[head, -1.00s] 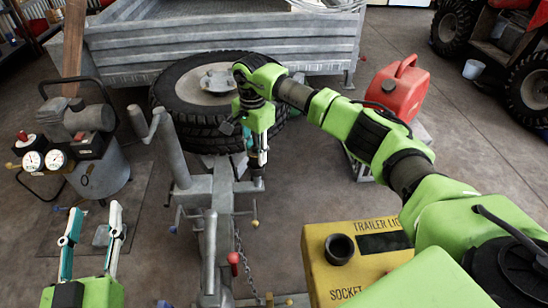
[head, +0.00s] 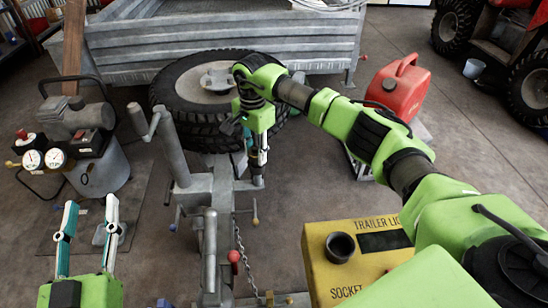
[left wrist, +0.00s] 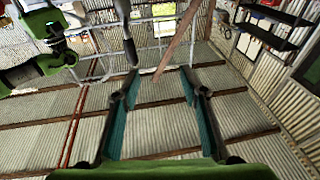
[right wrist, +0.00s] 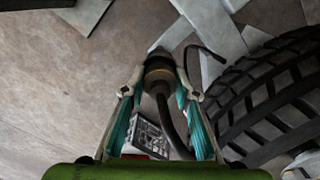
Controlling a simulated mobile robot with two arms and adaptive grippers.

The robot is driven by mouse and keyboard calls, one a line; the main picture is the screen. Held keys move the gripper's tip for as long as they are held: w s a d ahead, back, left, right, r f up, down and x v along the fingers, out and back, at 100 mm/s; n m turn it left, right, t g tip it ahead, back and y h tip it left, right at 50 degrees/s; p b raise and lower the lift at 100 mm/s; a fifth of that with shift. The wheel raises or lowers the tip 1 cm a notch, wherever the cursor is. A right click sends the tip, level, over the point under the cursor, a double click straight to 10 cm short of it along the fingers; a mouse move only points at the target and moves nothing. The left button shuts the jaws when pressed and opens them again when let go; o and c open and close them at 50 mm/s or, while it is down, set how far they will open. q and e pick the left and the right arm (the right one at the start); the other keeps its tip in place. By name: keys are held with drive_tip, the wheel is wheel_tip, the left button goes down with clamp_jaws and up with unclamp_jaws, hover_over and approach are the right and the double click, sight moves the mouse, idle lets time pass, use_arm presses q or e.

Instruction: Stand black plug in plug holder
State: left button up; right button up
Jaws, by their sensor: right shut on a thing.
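My right gripper (right wrist: 160,85) is shut on the black plug (right wrist: 158,76) in the right wrist view. The plug has a brassy ring, and a dark cable runs back from it between the fingers. In the head view my right gripper (head: 256,152) points down above the trailer drawbar, in front of the tyre; the plug is mostly hidden there. I cannot clearly make out the plug holder; grey metal parts lie just beyond the plug in the right wrist view. My left gripper (head: 91,203) is open and empty at the lower left; its parted fingers (left wrist: 158,85) show in the left wrist view.
A spare tyre (head: 185,105) lies before the trailer (head: 225,45). A jack post (head: 172,150) stands left of the drawbar. A yellow box (head: 320,275) with a black round socket (head: 340,247) is at lower right. A compressor (head: 95,165) and red fuel can (head: 398,88) stand either side.

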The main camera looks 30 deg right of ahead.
use_arm(q)
drive_tip(key=shift+d+r, duration=0.1)
drive_tip(key=shift+r, duration=0.3)
use_arm(e)
drive_tip(key=shift+d+f, duration=0.1)
drive_tip(key=shift+f, duration=0.05)
drive_tip(key=o, duration=1.2)
drive_tip(key=shift+a, duration=0.2)
use_arm(q)
drive_tip(key=shift+r, duration=0.1)
use_arm(e)
drive_tip(key=shift+o, duration=0.2)
drive_tip(key=shift+d, duration=0.15)
drive_tip(key=o, duration=0.5)
drive_tip(key=shift+a, duration=0.2)
drive_tip(key=shift+c, duration=0.2)
drive_tip(key=shift+w+a, duration=0.1)
drive_tip(key=shift+a, duration=0.1)
use_arm(q)
drive_tip(key=shift+a, duration=0.25)
use_arm(e)
drive_tip(key=shift+d, duration=0.2)
use_arm(q)
drive_tip(key=shift+d, duration=0.1)
use_arm(e)
drive_tip(key=shift+d, duration=0.1)
